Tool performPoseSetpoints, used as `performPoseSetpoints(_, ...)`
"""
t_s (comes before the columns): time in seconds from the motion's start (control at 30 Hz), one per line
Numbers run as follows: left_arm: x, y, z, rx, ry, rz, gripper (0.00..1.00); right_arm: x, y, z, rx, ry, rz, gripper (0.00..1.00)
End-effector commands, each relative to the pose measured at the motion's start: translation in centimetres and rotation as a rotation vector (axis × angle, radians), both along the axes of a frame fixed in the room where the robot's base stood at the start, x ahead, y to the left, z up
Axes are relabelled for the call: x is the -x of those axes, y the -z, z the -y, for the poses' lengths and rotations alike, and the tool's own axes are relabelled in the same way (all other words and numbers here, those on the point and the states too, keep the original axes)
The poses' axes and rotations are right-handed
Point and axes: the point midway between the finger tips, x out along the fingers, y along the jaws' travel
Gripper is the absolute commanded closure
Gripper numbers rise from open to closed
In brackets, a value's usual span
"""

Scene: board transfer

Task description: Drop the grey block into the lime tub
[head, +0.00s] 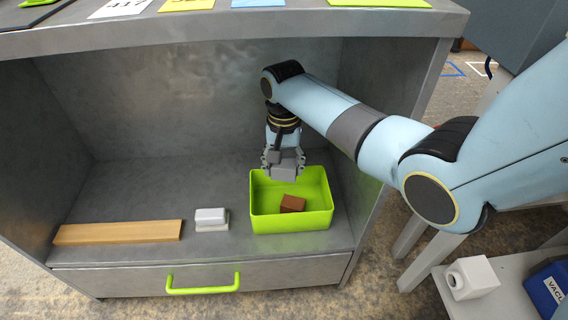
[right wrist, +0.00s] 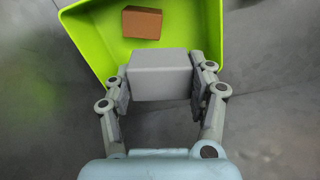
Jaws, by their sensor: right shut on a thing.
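The lime tub (head: 291,222) stands on the grey shelf inside the cabinet, right of its middle. My right gripper (head: 284,165) is over the back part of the tub and points down. It is shut on the grey block (head: 284,173), and in the right wrist view the block (right wrist: 160,75) sits between both fingers (right wrist: 160,82). A brown block (head: 292,203) lies inside the tub; it also shows in the right wrist view (right wrist: 142,23). The height of the grey block above the tub floor is hard to tell. My left gripper is not in view.
A wooden plank (head: 118,232) and a white-and-grey block (head: 210,219) lie on the shelf left of the tub. The cabinet top (head: 250,22) overhangs the shelf, and a side wall (head: 385,130) stands close right. A drawer with a lime handle (head: 203,287) is below.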

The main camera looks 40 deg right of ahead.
Motion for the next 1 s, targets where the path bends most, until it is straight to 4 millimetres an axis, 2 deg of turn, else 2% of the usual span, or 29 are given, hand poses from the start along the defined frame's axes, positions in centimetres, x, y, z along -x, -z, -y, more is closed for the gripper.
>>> performPoseSetpoints(0.17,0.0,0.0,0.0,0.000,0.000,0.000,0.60,0.0,-0.1,0.0,0.000,0.000,0.001,0.79)
performPoseSetpoints(0.2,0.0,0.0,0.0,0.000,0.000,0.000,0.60,0.0,-0.1,0.0,0.000,0.000,0.001,0.43)
performPoseSetpoints(0.4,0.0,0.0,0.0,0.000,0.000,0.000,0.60,0.0,0.0,0.0,0.000,0.000,0.001,0.17)
performPoseSetpoints(0.73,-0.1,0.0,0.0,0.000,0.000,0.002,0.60,-0.1,-0.4,0.0,0.000,0.000,0.001,0.17)
performPoseSetpoints(1.0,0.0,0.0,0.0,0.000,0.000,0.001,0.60,-0.1,-4.8,0.0,0.000,0.000,0.004,0.17)
